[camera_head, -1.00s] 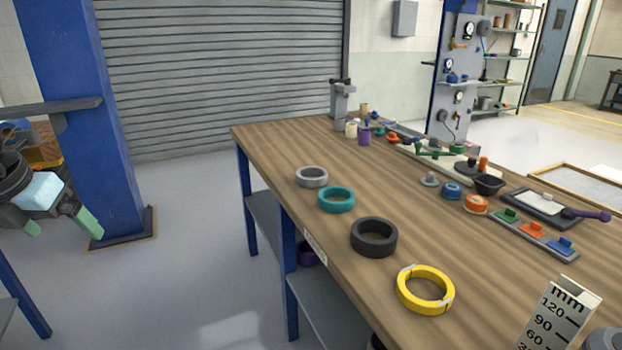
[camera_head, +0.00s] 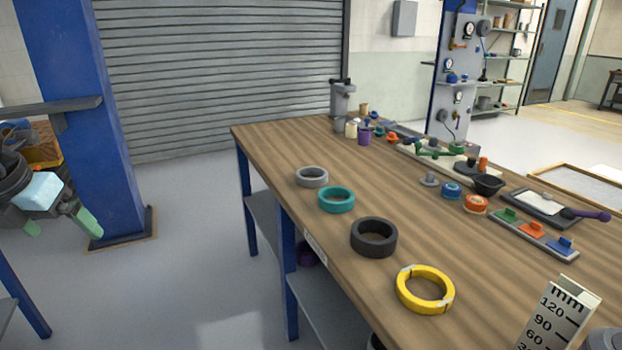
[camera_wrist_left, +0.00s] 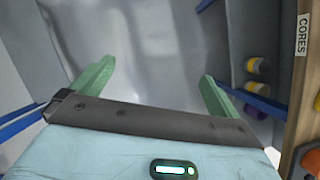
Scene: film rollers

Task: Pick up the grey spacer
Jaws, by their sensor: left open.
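A light grey ring, the grey spacer (camera_head: 312,184), lies flat near the left edge of the wooden bench. A teal ring (camera_head: 336,207) lies just in front of it. A dark grey or black ring (camera_head: 374,247) and a yellow ring (camera_head: 425,299) follow in a row towards me. My left gripper (camera_head: 60,225) is at the far left, off the bench and well away from the rings. In the left wrist view its green fingers (camera_wrist_left: 155,85) are apart with nothing between them. My right gripper is not in view.
The wooden bench (camera_head: 450,262) has several small parts along its far side. A white scale block (camera_head: 556,318) stands at the front right. A blue column (camera_head: 85,110) rises beside my left arm. Bench wood around the rings is clear.

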